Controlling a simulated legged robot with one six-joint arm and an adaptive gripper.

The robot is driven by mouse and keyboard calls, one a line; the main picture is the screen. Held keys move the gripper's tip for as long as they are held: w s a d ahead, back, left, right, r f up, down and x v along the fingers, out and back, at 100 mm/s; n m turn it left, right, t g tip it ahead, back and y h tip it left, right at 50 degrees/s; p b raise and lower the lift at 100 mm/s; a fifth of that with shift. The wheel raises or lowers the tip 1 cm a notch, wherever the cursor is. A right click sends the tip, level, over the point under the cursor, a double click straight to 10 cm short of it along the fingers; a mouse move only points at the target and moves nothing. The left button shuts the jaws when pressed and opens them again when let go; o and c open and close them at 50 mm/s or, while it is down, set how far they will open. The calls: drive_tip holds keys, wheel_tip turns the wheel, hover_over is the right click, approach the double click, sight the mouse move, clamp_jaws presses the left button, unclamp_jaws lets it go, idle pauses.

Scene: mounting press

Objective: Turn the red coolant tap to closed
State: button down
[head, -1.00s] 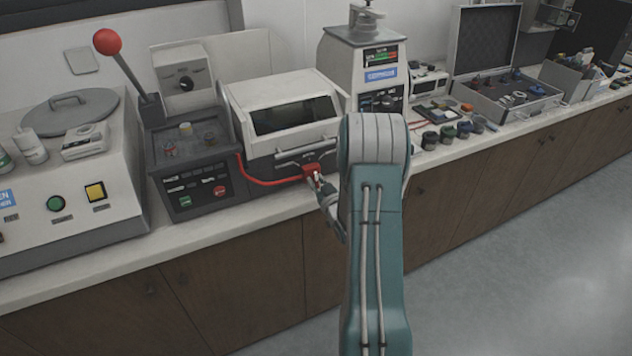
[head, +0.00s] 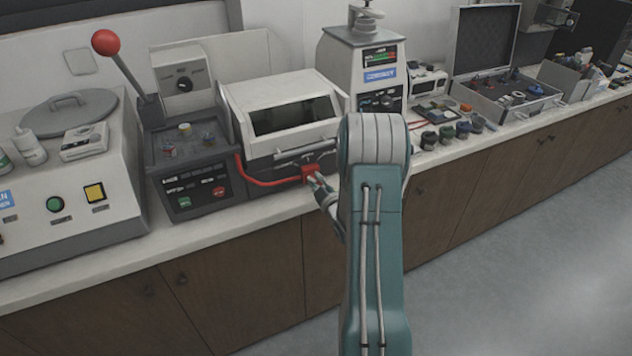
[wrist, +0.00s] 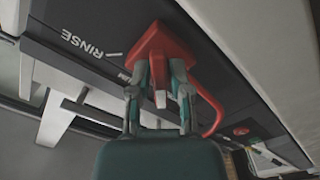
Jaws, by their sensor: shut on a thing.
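The red coolant tap (head: 310,171) is on the front of the white machine with the dark window. In the wrist view the red tap (wrist: 160,50) lies between my gripper's fingers, beside the word RINSE and a short white mark. My gripper (head: 319,181) is shut on the tap in the head view, partly hidden by my arm. In the wrist view both fingers of my gripper (wrist: 159,84) reach the tap's red body. A red hose (head: 268,182) runs left from the tap.
The white machine (head: 285,92) has a grey bar handle (head: 305,150) just above the tap. A dark press unit with a red-ball lever (head: 105,42) stands to its left. A grey-white unit (head: 362,70) stands to the right. The floor in front is clear.

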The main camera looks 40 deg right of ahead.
drive_tip(key=shift+a+f, duration=0.1)
drive_tip(key=shift+f, duration=0.15)
drive_tip(key=c, duration=0.6)
unclamp_jaws()
drive_tip(key=shift+r, duration=0.1)
drive_tip(key=v, duration=1.2)
